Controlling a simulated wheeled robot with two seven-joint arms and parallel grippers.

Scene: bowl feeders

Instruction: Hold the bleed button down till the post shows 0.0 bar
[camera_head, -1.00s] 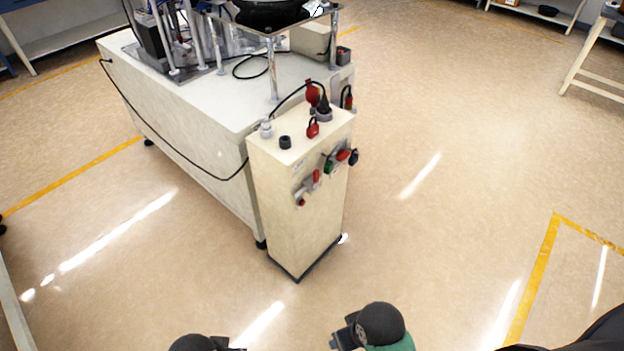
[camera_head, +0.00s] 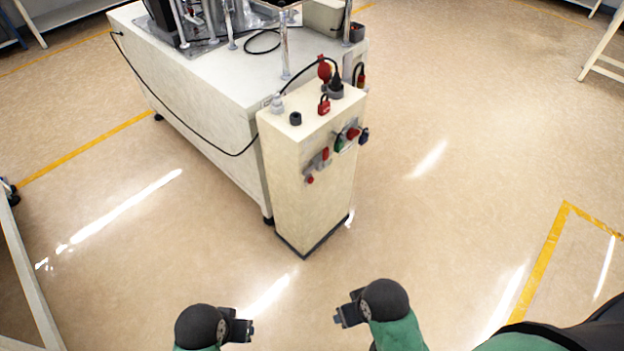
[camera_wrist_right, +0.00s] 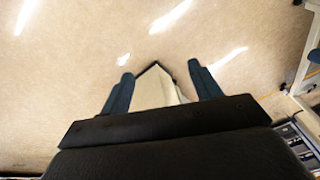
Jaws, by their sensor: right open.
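The cream post (camera_head: 310,190) stands at the corner of a white machine table. I cannot tell which is the bleed button, and no pressure reading is legible. My left gripper (camera_head: 246,329) is in front of and below the post, touching nothing; its jaws are unclear. My right gripper (camera_head: 343,314) is open and empty, apart from the post. The post shows between its fingers (camera_wrist_right: 162,88) in the wrist view.
The post's top carries a black cap (camera_head: 295,118), a red padlock (camera_head: 323,106) and a cable. The white machine table (camera_head: 215,75) extends back left. A rail (camera_head: 28,275) is at the left edge. Floor around the post's front and right is clear.

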